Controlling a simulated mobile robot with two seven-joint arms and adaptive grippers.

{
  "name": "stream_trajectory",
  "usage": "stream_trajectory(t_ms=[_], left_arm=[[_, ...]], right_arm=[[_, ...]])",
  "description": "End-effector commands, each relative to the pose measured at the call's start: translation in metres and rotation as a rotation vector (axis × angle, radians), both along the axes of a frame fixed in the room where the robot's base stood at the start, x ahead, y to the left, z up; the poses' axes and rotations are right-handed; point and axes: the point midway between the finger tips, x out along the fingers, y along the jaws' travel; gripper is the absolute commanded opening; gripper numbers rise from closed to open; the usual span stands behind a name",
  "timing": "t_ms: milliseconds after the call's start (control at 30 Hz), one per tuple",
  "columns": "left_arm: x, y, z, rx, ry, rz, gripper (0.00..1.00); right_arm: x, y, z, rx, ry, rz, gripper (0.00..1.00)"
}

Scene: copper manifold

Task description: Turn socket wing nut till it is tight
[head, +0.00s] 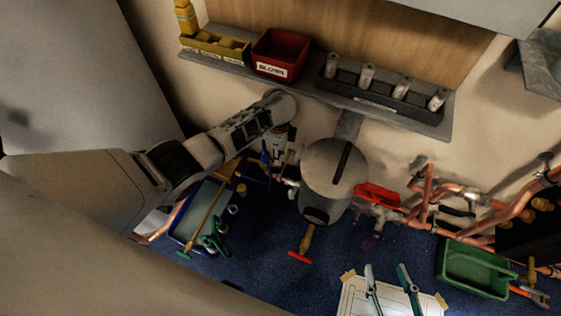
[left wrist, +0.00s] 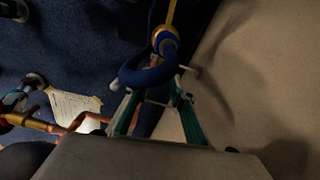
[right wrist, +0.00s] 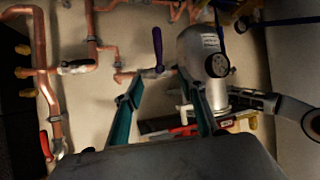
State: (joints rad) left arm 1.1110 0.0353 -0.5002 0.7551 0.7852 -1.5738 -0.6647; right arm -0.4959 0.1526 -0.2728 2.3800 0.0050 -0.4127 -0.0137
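I cannot pick out the socket wing nut for certain. In the left wrist view a blue ring-shaped part (left wrist: 150,75) with a brass fitting (left wrist: 165,40) lies at the fingertips of my left gripper (left wrist: 157,90). The teal fingers are apart with blue between them, but a grip is unclear. In the head view my left gripper (head: 275,155) is by the wall, left of the grey cylinder (head: 335,175), its fingers hard to see. My right gripper (head: 388,270) is open and empty above a white sheet (head: 425,303); its fingers also show in the right wrist view (right wrist: 166,82).
A red-handled brass valve (head: 305,245) sticks out below the cylinder. Copper pipes (head: 480,195) run along the right wall. A blue-rimmed tray (head: 180,215) is at left, a green bin (head: 475,268) at right. A grey shelf (head: 440,125) holds containers. A purple lever (right wrist: 158,48) shows in the right wrist view.

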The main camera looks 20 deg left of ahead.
Motion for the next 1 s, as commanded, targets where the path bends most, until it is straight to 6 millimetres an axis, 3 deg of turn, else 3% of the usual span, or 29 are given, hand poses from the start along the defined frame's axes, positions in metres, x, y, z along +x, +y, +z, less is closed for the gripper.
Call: stream_trajectory(t_ms=[33, 300, 733, 833, 1000], left_arm=[[-0.009, 0.001, -0.022, 0.001, 0.018, 0.0, 0.23], [-0.008, 0.0, -0.059, 0.0, 0.014, 0.002, 0.23], [-0.001, 0.0, -0.06, 0.0, 0.001, 0.002, 0.23], [-0.002, 0.0, -0.06, 0.0, 0.001, 0.003, 0.0], [-0.002, 0.0, -0.061, 0.0, 0.002, 0.003, 0.0]], right_arm=[[-0.003, 0.004, -0.006, 0.016, 0.011, -0.002, 0.4], [0.005, 0.019, 0.005, 0.09, -0.013, -0.015, 0.4], [0.01, 0.023, 0.016, 0.117, -0.034, -0.019, 0.4], [0.01, 0.023, 0.016, 0.117, -0.034, -0.019, 0.4], [0.01, 0.023, 0.015, 0.117, -0.034, -0.019, 0.4]])
